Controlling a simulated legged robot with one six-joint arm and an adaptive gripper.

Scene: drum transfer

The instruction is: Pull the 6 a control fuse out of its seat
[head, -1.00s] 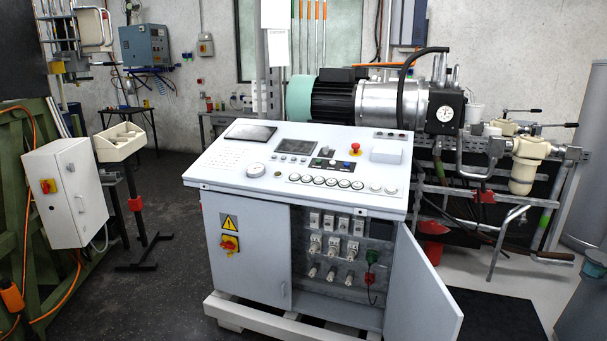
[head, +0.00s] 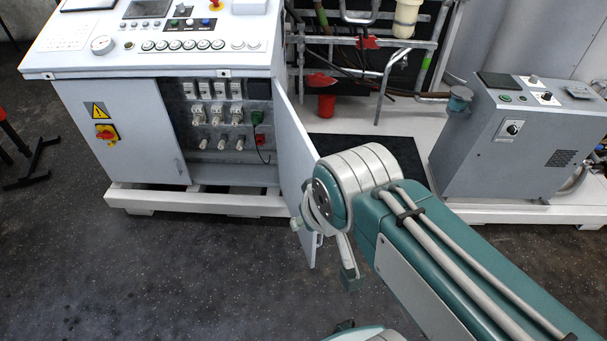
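The fuse rows sit inside the open cabinet of the grey control desk (head: 120,120) in the head view. The top row holds several pale blocks (head: 206,89), the middle row several pale holders (head: 217,115), and the bottom row several white cylindrical pieces (head: 222,144). Labels are too small to read, so I cannot tell which one is the 6 A control fuse. My arm comes in from the lower right, in front of the cabinet's open door. A thin, teal-tipped part (head: 346,268) hangs below its rounded joint, well apart from the fuses. Whether my gripper is open or shut is unclear.
The cabinet door (head: 296,160) stands swung open at the right of the fuses, partly hidden by my arm. A green plug (head: 257,118) with a dark cable is right of the rows. A grey console (head: 510,135) stands at the right. The floor in front is clear.

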